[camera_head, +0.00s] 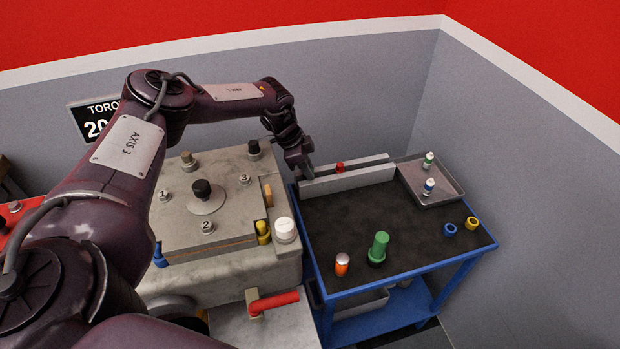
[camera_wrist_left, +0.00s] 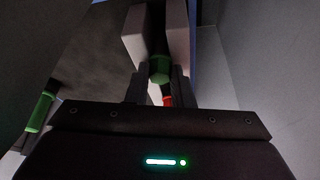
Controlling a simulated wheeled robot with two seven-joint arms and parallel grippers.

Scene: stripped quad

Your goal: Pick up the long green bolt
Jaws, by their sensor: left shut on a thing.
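My left gripper (camera_head: 301,170) is at the left end of the pale two-rail rack (camera_head: 348,180) at the back of the blue table. In the left wrist view its fingers (camera_wrist_left: 158,88) are shut on a bolt with a green head (camera_wrist_left: 159,70). The bolt's dark shank reaches down between the two rails. Whether it is clear of the rack I cannot tell. In the head view the gripper hides this bolt. My right gripper is not in view.
A thick green piece (camera_head: 379,246) and an orange-and-white piece (camera_head: 342,264) stand at the table's front. Blue (camera_head: 450,229) and yellow (camera_head: 472,223) rings lie right. A grey tray (camera_head: 448,197) holds two small bottles. A grey machine (camera_head: 205,165) stands left; the mat's middle is clear.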

